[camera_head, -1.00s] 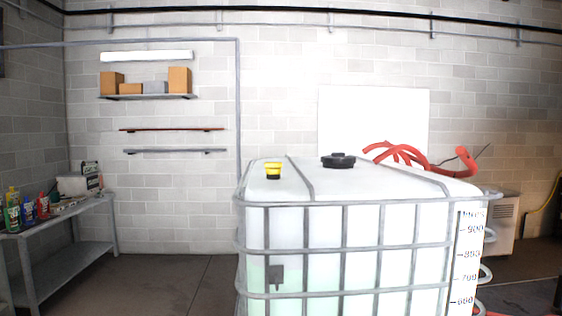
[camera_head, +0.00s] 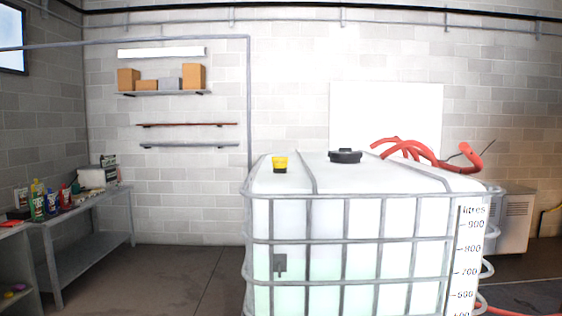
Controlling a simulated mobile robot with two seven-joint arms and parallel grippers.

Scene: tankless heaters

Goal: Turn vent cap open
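A large white liquid tank (camera_head: 400,240) in a grey metal cage stands at the centre right. On its top sit a small yellow cap with a black base (camera_head: 280,164) toward the left and a wider black lid (camera_head: 345,156) near the middle. Which of these is the vent cap, and whether it is open, I cannot tell. Neither of my grippers shows in this view.
A metal workbench (camera_head: 85,209) with bottles (camera_head: 38,200) stands at the left wall. A red hose (camera_head: 425,153) lies over the tank's back right. A wall shelf (camera_head: 163,94) holds boxes. Bare floor (camera_head: 190,280) lies between bench and tank.

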